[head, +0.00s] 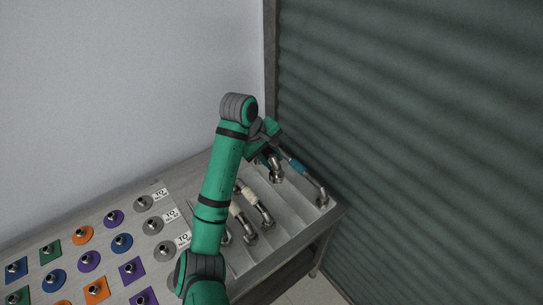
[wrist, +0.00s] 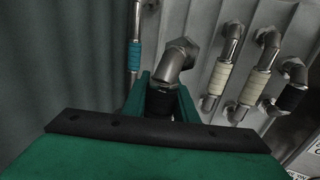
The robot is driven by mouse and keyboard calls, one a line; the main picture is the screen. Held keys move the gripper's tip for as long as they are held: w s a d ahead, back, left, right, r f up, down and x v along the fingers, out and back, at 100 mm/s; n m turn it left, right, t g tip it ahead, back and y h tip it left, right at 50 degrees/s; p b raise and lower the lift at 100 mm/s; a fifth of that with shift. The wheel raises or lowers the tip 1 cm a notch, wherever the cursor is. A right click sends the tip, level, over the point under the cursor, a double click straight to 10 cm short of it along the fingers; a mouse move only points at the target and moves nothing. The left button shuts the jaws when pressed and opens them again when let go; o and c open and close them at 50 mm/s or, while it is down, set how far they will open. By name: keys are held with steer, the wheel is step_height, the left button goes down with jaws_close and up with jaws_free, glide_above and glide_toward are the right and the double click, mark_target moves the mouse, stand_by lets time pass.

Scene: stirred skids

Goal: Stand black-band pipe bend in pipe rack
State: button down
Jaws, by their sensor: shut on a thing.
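My gripper (wrist: 161,103) is shut on a pipe bend with a black band (wrist: 163,101). Its metal elbow and hex nut (wrist: 178,58) stick out beyond the green fingers, and its other end is hidden by my gripper. In the head view my gripper (head: 264,150) is over the far part of a grey ridged tray (head: 290,213), which looks like the pipe rack. The held bend's metal end (head: 277,173) shows just below it. I cannot tell whether the bend touches the tray.
A teal-banded pipe (wrist: 135,55) lies close beside my gripper. Two cream-banded pipes (wrist: 217,78) (wrist: 254,87) and another black-banded one (wrist: 291,97) are to the right. Coloured plates with metal fittings (head: 88,261) fill the bench's left. A corrugated wall (head: 400,140) stands close on the right.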

steer(key=shift+f, duration=6.15)
steer(key=shift+f, duration=0.35)
steer(key=shift+f, duration=1.65)
steer(key=shift+f, duration=0.2)
steer(key=c, duration=1.3)
jaws_free()
steer(key=shift+c, duration=0.2)
steer(key=shift+s, duration=0.1)
steer(key=v, duration=1)
steer(key=shift+r, duration=0.35)
steer(key=shift+s+a, duration=0.1)
